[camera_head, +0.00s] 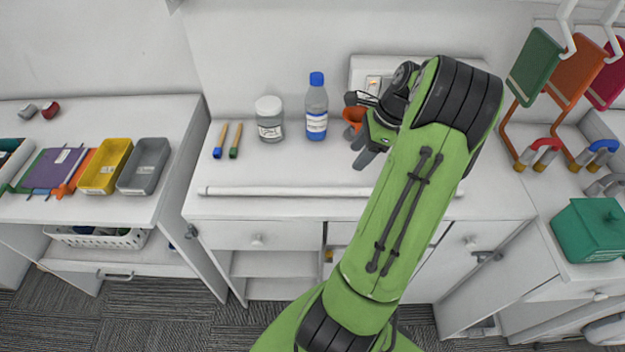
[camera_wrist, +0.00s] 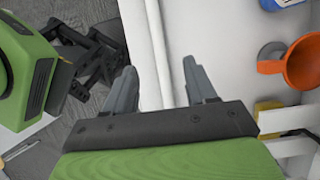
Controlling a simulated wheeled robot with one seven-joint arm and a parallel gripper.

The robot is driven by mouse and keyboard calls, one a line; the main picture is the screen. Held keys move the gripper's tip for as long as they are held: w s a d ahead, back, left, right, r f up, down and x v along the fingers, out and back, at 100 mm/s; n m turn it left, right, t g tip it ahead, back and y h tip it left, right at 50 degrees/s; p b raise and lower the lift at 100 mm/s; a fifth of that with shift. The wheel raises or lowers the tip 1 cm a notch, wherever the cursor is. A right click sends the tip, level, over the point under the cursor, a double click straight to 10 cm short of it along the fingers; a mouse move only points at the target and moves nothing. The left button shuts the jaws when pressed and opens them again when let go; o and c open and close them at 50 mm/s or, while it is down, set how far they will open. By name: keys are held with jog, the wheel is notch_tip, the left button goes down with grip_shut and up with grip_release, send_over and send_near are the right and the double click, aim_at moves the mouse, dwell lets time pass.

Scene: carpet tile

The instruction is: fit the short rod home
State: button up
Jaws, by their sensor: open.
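Two short wooden rods lie side by side on the middle counter (camera_head: 290,160) in the head view, one with a blue end (camera_head: 221,140) and one with a dark green end (camera_head: 236,140). I cannot tell which is the shorter, and no socket for a rod is clear. My gripper (camera_head: 364,150) is over the right half of this counter, well to the right of both rods. In the wrist view my gripper (camera_wrist: 162,88) is open and empty, its fingers spread above the counter's pale front strip. Neither rod shows in the wrist view.
A long white bar (camera_head: 300,191) lies along the counter's front edge. A lidded jar (camera_head: 269,120) and a blue-capped bottle (camera_head: 316,108) stand behind. An orange cup-like thing (camera_wrist: 303,62) is near my gripper, partly hidden in the head view.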

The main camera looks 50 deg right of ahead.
aim_at(334, 189)
jog(key=x, duration=0.4)
jog(key=b+x, duration=0.1)
jog(key=x, duration=0.4)
jog(key=b+x, duration=0.1)
jog(key=x, duration=0.4)
jog(key=shift+s+a+f, duration=0.1)
jog(key=shift+s+f, duration=0.1)
jog(key=shift+f, duration=0.05)
jog(key=shift+s+r, duration=0.1)
jog(key=shift+c, duration=0.6)
grip_shut()
